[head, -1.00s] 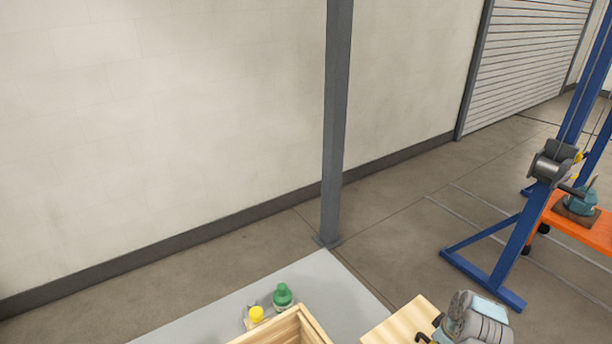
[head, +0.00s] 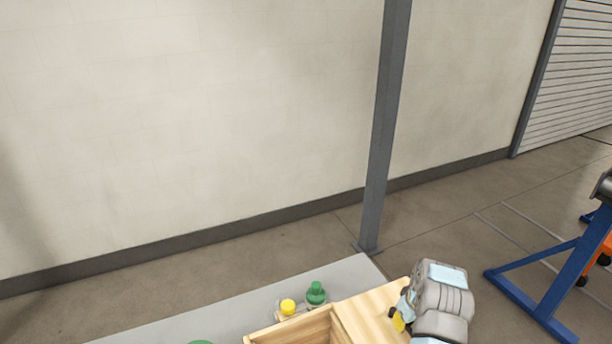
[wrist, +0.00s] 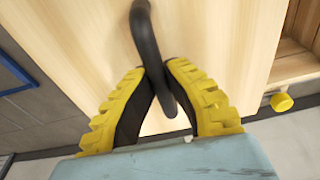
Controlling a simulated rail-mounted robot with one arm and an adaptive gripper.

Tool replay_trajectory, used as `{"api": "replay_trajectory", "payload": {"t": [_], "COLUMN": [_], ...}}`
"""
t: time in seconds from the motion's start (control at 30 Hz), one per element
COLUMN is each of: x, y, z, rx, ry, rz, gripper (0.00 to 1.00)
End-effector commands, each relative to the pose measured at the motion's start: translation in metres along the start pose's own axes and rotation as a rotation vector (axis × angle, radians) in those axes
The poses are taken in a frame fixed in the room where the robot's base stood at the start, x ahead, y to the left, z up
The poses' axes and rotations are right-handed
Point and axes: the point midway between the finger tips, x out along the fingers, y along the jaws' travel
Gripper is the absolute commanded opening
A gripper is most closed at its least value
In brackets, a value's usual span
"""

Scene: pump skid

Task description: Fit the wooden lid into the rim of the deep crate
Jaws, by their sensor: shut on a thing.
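The wooden lid (head: 373,312) is a pale flat board beside the right edge of the deep crate (head: 292,329), seeming to overlap that edge in the head view. My gripper (wrist: 160,88) is shut on the lid's dark curved handle, with the yellow ridged fingers on both sides of it. In the wrist view the lid (wrist: 215,45) fills the middle, and part of the crate (wrist: 298,60) shows at the right edge. The crate's opening is partly uncovered. The gap between lid and rim cannot be judged.
A yellow-capped item (head: 288,307) and a green-capped item (head: 316,293) stand just behind the crate; the yellow one (wrist: 282,102) also shows in the wrist view. A grey post (head: 383,130) rises behind. A blue frame (head: 560,280) stands at the right.

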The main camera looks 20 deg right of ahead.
Motion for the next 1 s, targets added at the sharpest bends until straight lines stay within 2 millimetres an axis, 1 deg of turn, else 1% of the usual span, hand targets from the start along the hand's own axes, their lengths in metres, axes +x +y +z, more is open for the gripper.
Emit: {"api": "replay_trajectory", "payload": {"t": [0.03,0.2,0.27,0.3,0.37,0.5,0.57,0.7,0.77,0.8,1.0], "x": [0.002,-0.006,-0.010,-0.012,-0.014,-0.021,-0.024,-0.032,-0.034,-0.035,-0.042], "y": [-0.017,-0.074,-0.097,-0.111,-0.135,-0.191,-0.217,-0.277,-0.302,-0.318,-0.378], "z": [-0.019,-0.069,-0.086,-0.095,-0.109,-0.136,-0.146,-0.164,-0.168,-0.170,-0.175], "rx": [-0.006,0.003,0.004,0.006,0.008,0.013,0.015,0.021,0.023,0.025,0.034], "ry": [0.002,0.003,0.005,0.005,0.005,0.003,0.003,0.006,0.005,0.003,0.001], "rz": [0.001,0.004,0.005,0.005,0.005,0.008,0.007,0.009,0.008,0.007,0.008], "gripper": [0.00,0.00,0.00,0.00,0.00,0.00,0.00,0.00,0.00,0.00,0.00]}}
